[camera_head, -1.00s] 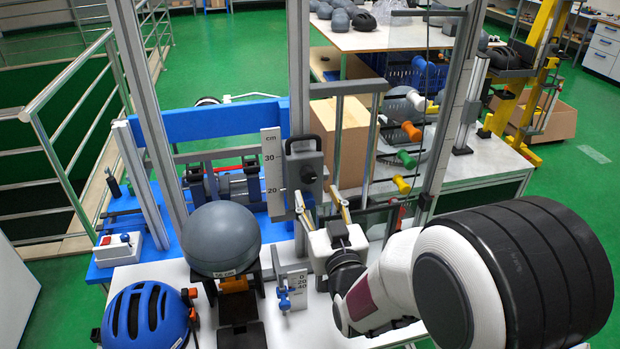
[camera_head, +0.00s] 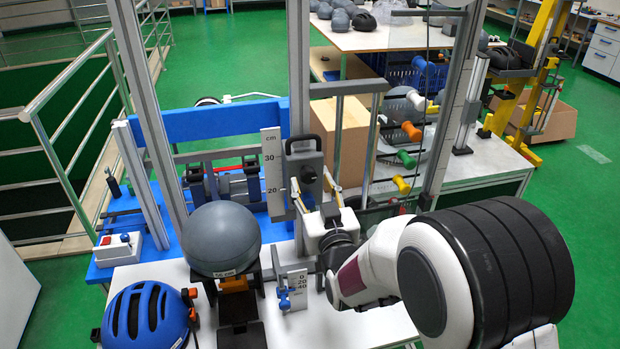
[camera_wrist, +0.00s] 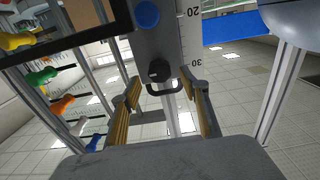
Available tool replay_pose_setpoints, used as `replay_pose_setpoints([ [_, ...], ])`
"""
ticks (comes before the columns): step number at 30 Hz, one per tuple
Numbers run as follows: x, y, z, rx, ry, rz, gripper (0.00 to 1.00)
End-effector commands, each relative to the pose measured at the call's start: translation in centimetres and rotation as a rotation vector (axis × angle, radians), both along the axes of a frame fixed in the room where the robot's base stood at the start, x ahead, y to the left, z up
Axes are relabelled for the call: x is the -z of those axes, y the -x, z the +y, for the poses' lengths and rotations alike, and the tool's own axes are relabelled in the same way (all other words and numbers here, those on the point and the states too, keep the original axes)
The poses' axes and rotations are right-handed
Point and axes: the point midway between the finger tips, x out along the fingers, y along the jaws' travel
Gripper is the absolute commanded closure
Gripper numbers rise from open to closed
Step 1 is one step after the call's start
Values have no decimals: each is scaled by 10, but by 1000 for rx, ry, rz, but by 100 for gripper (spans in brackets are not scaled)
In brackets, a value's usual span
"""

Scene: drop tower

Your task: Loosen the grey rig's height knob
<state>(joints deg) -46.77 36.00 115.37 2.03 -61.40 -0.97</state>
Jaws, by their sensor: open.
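The grey rig's carriage block (camera_head: 304,160) sits on the upright beside the cm scale (camera_head: 273,171). Its dark round height knob (camera_head: 309,174) faces my side. My gripper (camera_head: 314,184) is open, its two yellowish fingers pointing at the block, one on each side of the knob in the picture. In the wrist view the black knob (camera_wrist: 159,70) lies between the open fingertips (camera_wrist: 160,84), and no contact shows. How far the tips are from the knob is hard to tell. Nothing is held.
A grey ball (camera_head: 221,238) rests on a stand left of my gripper, with a blue helmet (camera_head: 148,318) in front. A small scale plate with a blue knob (camera_head: 284,299) stands below the gripper. A cardboard box (camera_head: 340,140) and coloured-handled tools (camera_head: 411,131) lie behind to the right.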

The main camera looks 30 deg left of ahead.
Motion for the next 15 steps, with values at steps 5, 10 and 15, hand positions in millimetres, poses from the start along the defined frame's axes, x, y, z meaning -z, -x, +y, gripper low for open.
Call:
replay_pose_setpoints([
  [5, 0, -11, 11, 0, -1, -1, 55],
  [10, 0, -18, 18, 0, 0, 0, 55],
  [15, 0, -21, 21, 0, 0, 0, 55],
])
